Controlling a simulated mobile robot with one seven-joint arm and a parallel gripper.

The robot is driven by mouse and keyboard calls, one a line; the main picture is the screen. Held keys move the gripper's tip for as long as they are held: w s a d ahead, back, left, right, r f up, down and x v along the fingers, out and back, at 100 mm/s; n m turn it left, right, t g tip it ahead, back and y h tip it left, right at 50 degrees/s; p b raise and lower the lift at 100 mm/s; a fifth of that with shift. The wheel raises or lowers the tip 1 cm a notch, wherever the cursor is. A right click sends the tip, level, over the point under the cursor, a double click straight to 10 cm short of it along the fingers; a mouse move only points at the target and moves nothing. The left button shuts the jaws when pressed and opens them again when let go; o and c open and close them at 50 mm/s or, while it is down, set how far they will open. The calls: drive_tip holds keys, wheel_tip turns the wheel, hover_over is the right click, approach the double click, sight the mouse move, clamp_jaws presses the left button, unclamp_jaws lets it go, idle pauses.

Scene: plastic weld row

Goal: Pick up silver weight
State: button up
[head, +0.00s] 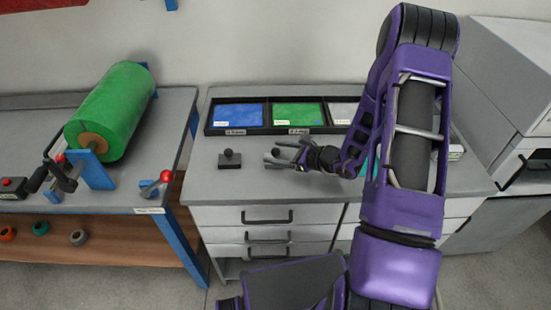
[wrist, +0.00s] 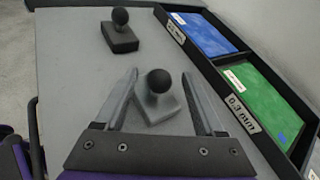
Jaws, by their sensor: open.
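The silver weight (wrist: 172,111) has a light grey block base and a round black knob. In the wrist view it sits on the grey worktop between my gripper's two fingers (wrist: 160,76), with small gaps at the sides. My gripper is open and holds nothing. In the head view my gripper (head: 272,154) reaches left over the worktop, and the weight's dark knob (head: 276,152) shows between the fingers. The rest of the weight is mostly hidden there.
A darker weight (head: 230,161) stands to the left on the worktop (head: 215,185); it also shows beyond my fingertips in the wrist view (wrist: 120,38). A black-edged tray (head: 268,130) with blue, green and pale sheets lies behind. A green roll (head: 112,108) lies on the left bench.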

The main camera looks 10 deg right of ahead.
drive_tip(key=shift+w+a+f, duration=0.2)
drive_tip(key=shift+w+a, duration=0.15)
clamp_jaws()
drive_tip(key=shift+r, duration=0.1)
idle(1.1)
